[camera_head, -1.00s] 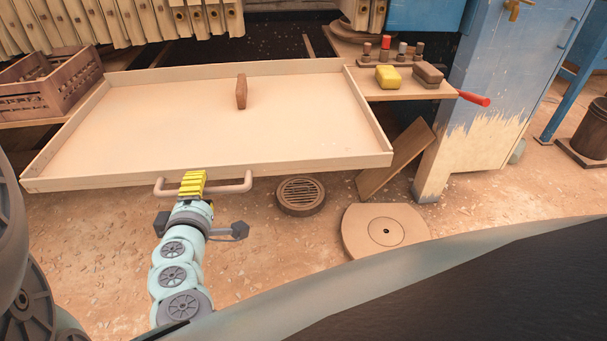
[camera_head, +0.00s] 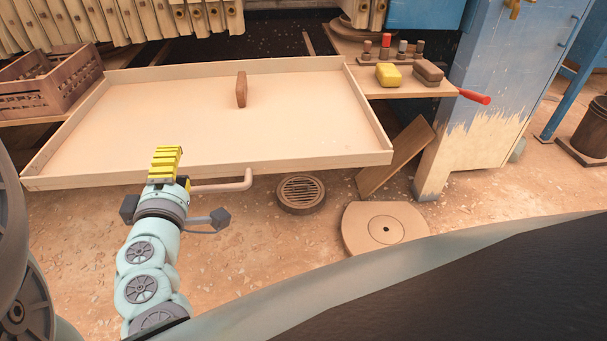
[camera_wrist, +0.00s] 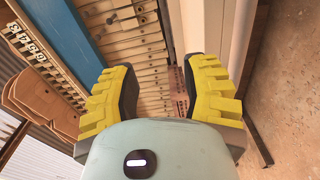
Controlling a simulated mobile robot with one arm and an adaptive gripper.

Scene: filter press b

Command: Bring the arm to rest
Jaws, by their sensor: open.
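My gripper (camera_head: 166,163) shows in the head view in front of the near wall of a wide pale tray (camera_head: 290,163), at the left part of its curved handle (camera_head: 225,187). It covers the handle's left end. In the wrist view my gripper (camera_wrist: 158,95) has its two yellow-padded fingers spread wide, with nothing between them. I cannot tell from the head view whether it touches the tray or handle.
A brown block (camera_head: 241,90) stands in the tray. A wooden crate (camera_head: 45,85) is at the left. A yellow sponge (camera_head: 388,75) and a red handle (camera_head: 474,97) are at the right. A round drain (camera_head: 300,193) and a disc plate (camera_head: 386,230) lie on the floor.

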